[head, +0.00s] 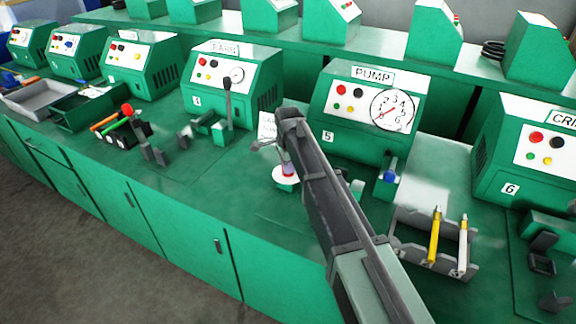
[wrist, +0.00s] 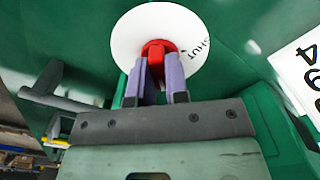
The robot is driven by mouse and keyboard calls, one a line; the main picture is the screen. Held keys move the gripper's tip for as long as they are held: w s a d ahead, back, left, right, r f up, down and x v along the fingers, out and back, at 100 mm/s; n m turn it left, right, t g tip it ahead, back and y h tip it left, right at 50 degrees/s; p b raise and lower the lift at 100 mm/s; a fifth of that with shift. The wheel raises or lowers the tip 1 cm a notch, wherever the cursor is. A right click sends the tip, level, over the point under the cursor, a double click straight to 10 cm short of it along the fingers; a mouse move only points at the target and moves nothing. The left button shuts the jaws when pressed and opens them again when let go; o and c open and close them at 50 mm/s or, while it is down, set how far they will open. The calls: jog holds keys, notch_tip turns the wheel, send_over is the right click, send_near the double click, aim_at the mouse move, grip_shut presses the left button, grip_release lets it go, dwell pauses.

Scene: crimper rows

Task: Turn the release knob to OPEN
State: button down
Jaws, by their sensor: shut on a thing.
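The release knob (wrist: 157,47) is red and sits in the middle of a round white dial plate (wrist: 128,38). The word SHUT shows on the plate's right side in the wrist view; no OPEN mark is visible. My gripper (wrist: 160,75) is shut on the knob, one finger on each side. In the head view my gripper (head: 289,168) reaches down to the white plate (head: 286,186) on the bench, in front of the pump unit (head: 342,98). The knob is mostly hidden there by my fingers, and its pointing direction is unclear.
A pressure gauge (head: 391,109) is on the pump unit. A blue-tipped fitting (head: 389,177) stands right of my arm, and a rack with yellow and white-handled tools (head: 435,235) is nearer. A lever (head: 227,98) stands to the left. A white card (head: 267,126) is behind the plate.

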dwell(0.3)
jog(key=c, duration=1.1)
grip_release()
jog(key=shift+r, duration=0.1)
notch_tip(320, 180, up, 11)
jog(key=p, duration=1.1)
jog(key=shift+f, duration=0.2)
